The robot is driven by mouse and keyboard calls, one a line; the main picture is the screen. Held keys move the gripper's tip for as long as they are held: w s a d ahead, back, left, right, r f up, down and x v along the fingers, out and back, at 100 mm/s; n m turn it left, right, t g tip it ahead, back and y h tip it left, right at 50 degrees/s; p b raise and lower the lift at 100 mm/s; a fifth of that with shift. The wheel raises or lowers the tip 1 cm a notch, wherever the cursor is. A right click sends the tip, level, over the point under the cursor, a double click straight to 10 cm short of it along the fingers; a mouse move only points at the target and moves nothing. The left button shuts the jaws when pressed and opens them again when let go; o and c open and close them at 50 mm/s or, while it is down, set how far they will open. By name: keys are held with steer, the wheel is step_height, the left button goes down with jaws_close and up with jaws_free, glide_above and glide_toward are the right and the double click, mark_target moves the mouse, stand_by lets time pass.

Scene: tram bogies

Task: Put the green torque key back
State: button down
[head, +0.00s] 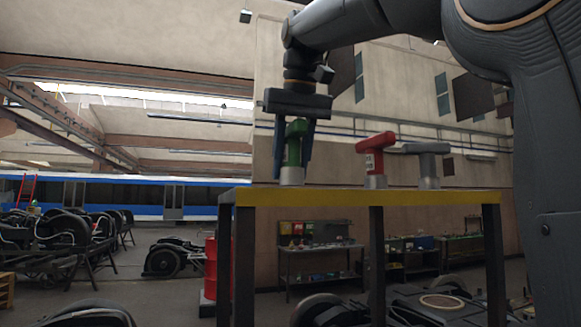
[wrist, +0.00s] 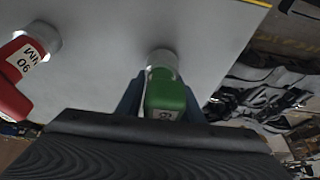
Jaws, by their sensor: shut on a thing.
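The green torque key (head: 293,147) stands upright at the left part of the yellow-edged table (head: 350,197). Its lower end is at a grey metal socket (head: 291,175) on the tabletop. My gripper (head: 293,150) points down from above, with its fingers on both sides of the green key, shut on it. In the wrist view the green key (wrist: 166,92) sits between the dark fingers, and its grey socket (wrist: 162,59) shows just beyond it. I cannot tell whether the key is fully down in the socket.
A red key (head: 375,155) marked 90 NM stands in a socket to the right; it also shows in the wrist view (wrist: 22,75). A grey key (head: 427,160) stands further right. The tabletop (wrist: 110,35) between the green and red keys is clear. A red drum (head: 210,270) stands below left.

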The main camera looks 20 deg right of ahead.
steer(key=shift+f, duration=0.35)
steer(key=shift+f, duration=0.2)
steer(key=c, duration=1.2)
jaws_free()
steer(key=shift+s+r, duration=0.1)
steer(key=shift+r, duration=0.4)
steer(key=v, duration=1)
steer(key=shift+s+r+b, duration=0.1)
steer(key=shift+b, duration=0.25)
steer(key=shift+s+r, duration=0.25)
steer(key=shift+r, duration=0.2)
